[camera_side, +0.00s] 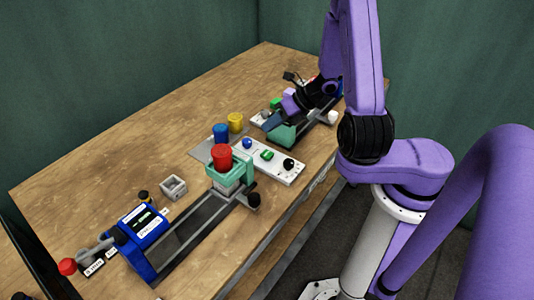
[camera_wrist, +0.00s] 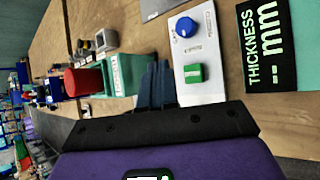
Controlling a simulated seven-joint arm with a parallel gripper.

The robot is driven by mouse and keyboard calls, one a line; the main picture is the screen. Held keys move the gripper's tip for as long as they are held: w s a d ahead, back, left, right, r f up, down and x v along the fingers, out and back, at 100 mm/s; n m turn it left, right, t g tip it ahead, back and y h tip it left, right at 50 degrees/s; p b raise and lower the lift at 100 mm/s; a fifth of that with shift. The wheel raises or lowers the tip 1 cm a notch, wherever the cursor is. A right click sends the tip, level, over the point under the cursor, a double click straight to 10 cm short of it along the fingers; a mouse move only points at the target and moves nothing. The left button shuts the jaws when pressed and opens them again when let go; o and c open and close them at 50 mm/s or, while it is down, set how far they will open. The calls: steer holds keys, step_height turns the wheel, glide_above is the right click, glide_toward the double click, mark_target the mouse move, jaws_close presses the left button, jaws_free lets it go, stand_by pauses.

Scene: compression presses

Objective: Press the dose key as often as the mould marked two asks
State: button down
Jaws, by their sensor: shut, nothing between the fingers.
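My gripper (camera_side: 269,123) is shut and empty, with its dark blue fingers above the table near the far press. Its fingers (camera_wrist: 155,72) show together in the wrist view, apart from the green key. A white panel (camera_side: 277,168) carries a green key (camera_side: 267,155), a blue knob (camera_side: 247,143) and a black knob (camera_side: 288,164). In the wrist view the green key (camera_wrist: 193,73) and blue knob (camera_wrist: 186,27) lie right of the fingers. I cannot read any mould's mark.
The near press has a blue labelled body (camera_side: 144,226) and a red-ended lever (camera_side: 68,266). A grey hollow block (camera_side: 173,187) lies nearby. A black thickness display (camera_wrist: 268,45) shows. The table's left-back area is clear.

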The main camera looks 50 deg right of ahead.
mark_target(270, 153)
steer(key=shift+a+r, duration=0.2)
steer(key=shift+r, duration=0.85)
steer(key=shift+f, duration=4.4)
steer(key=shift+f, duration=0.1)
steer(key=shift+f, duration=0.35)
